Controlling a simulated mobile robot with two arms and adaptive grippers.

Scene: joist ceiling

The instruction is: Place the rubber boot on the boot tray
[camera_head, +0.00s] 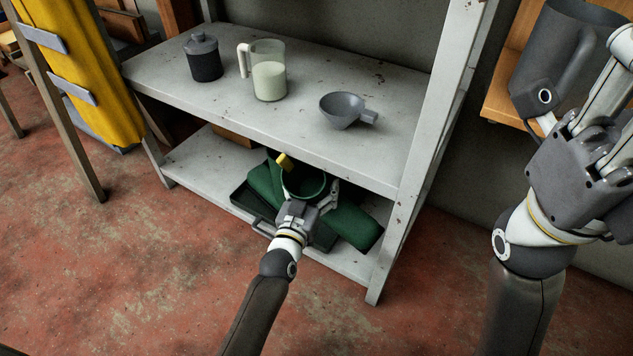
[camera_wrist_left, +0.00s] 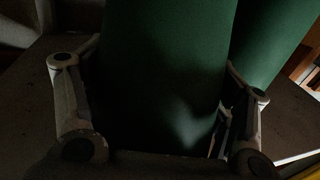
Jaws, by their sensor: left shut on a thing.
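My left gripper (camera_head: 307,195) is on the lower shelf, shut on a green rubber boot (camera_head: 304,184). The boot's round opening faces up toward the head camera. In the left wrist view, the green boot (camera_wrist_left: 165,70) fills the space between the two fingers (camera_wrist_left: 160,120). A dark tray (camera_head: 243,203) lies on the lower shelf under and beside the boot, largely covered. Another green piece (camera_head: 352,226), perhaps a second boot, lies to the right. The boot's sole is hidden, so I cannot tell whether it touches the tray. My right gripper (camera_head: 606,98) is at the right edge, partly cut off.
The upper shelf (camera_head: 300,120) overhangs the boot closely. A shelf post (camera_head: 437,100) stands right. A dark grey jug (camera_head: 548,58) is near my right gripper.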

